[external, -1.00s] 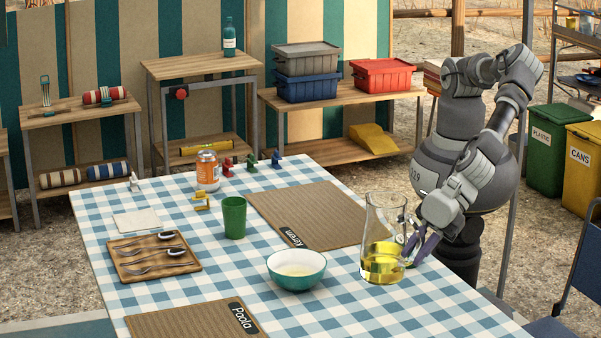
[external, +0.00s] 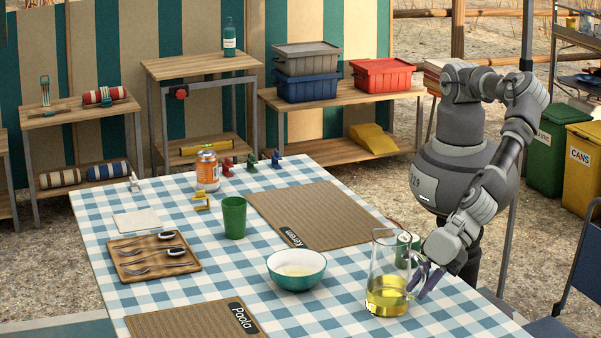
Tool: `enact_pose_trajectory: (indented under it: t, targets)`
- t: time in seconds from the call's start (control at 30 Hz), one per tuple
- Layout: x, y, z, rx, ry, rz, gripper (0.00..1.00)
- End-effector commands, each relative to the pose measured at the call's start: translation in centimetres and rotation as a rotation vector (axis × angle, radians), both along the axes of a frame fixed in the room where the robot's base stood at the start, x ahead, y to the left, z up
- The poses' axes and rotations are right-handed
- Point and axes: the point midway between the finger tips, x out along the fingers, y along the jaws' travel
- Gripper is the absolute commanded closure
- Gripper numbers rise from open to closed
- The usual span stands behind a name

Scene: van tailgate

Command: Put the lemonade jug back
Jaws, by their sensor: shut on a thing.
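The lemonade jug (external: 387,297) is clear glass with yellow liquid in its lower part. It is upright at the right side of the checked table, to the right of the teal bowl (external: 297,278). My gripper (external: 418,281) is shut on the jug at its right side, where the handle is. The fingers partly cover the handle. I cannot tell whether the jug's base touches the cloth or hangs just above it.
A green and white can-like thing (external: 405,262) stands close behind the jug, partly hidden. Brown placemats (external: 315,210), a green cup (external: 234,222), an orange can (external: 207,172) and a cutlery board (external: 140,270) are on the table. The cloth in front of the jug is clear.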

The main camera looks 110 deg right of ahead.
Motion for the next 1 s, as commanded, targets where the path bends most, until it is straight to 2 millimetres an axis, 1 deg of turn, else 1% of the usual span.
enact_pose_trajectory:
  t: [0.13, 0.3, 0.33, 0.37, 0.4, 0.43, 0.67, 0.77, 0.87, 1.0]
  targets:
    - [0.1, 0.0, 0.3, 0.001, -0.002, 0.001, 1.00]
    - [0.1, 0.1, 0.0, 0.001, -0.002, 0.001, 1.00]
    - [0.0, 0.0, -0.1, 0.001, 0.000, -0.001, 0.72]
    - [0.0, 0.0, -0.1, 0.001, 0.000, -0.001, 0.66]
    - [0.0, 0.0, -0.1, 0.001, 0.000, -0.001, 0.56]
    - [0.0, 0.0, 0.0, 0.001, 0.000, -0.001, 0.54]
    - [0.0, 0.0, 0.0, 0.001, 0.000, -0.001, 0.54]
    - [-0.2, 0.0, 0.4, 0.000, 0.001, 0.001, 0.54]
    - [-1.3, -0.2, 1.5, 0.001, 0.000, 0.001, 0.54]
    - [-3.8, -0.7, 3.7, 0.001, 0.000, 0.002, 0.54]
